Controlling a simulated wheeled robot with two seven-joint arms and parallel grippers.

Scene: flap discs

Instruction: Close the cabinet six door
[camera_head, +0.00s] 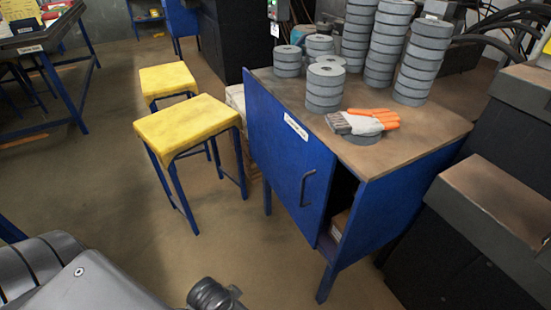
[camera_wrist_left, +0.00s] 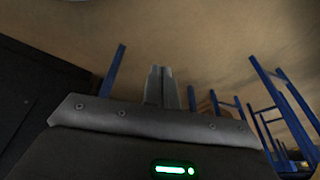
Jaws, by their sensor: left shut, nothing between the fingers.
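The blue cabinet (camera_head: 405,190) with a brown top stands right of centre in the head view. Its blue door (camera_head: 285,155) has a white label and a dark vertical handle (camera_head: 307,187). The door is ajar, with a dark gap along its handle side, where a box (camera_head: 340,226) shows low inside. My left gripper (camera_wrist_left: 161,70) is shut and empty in the wrist view, with its fingers over brown floor and touching nothing visible. My grey arm parts show at the bottom left of the head view, but the fingertips do not. My right gripper is not in view.
Flap discs (camera_head: 385,40) stand in several stacks on the cabinet top, with an orange-and-white glove (camera_head: 365,121) near the front. Two yellow-topped stools (camera_head: 185,122) stand left of the door. Dark boxes (camera_head: 490,205) stand to the right. The floor before the door is clear.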

